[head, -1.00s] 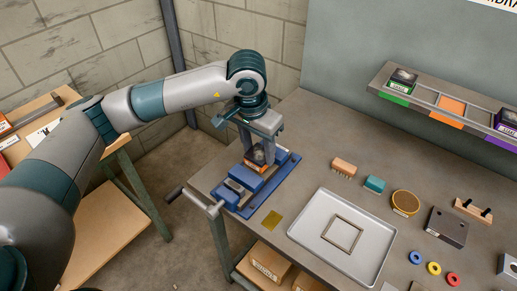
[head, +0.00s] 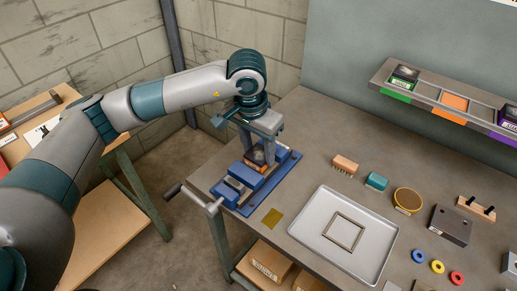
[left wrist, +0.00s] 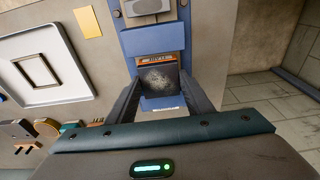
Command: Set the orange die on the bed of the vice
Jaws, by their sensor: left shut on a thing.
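The orange die (head: 257,155), with a dark mottled top face and an orange labelled side, is between the jaws of the blue vice (head: 230,193). My left gripper (head: 259,155) points down over the vice and is shut on the die. In the left wrist view the die (left wrist: 158,79) sits between the two fingers, its orange edge facing a blue vice jaw (left wrist: 153,38). The die's underside is hidden, so I cannot tell whether it touches the bed. My right gripper is not in view.
The vice handle (head: 193,197) sticks out past the bench's left edge. A wall shelf (head: 425,103) holds other dies, with an empty orange-marked place.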

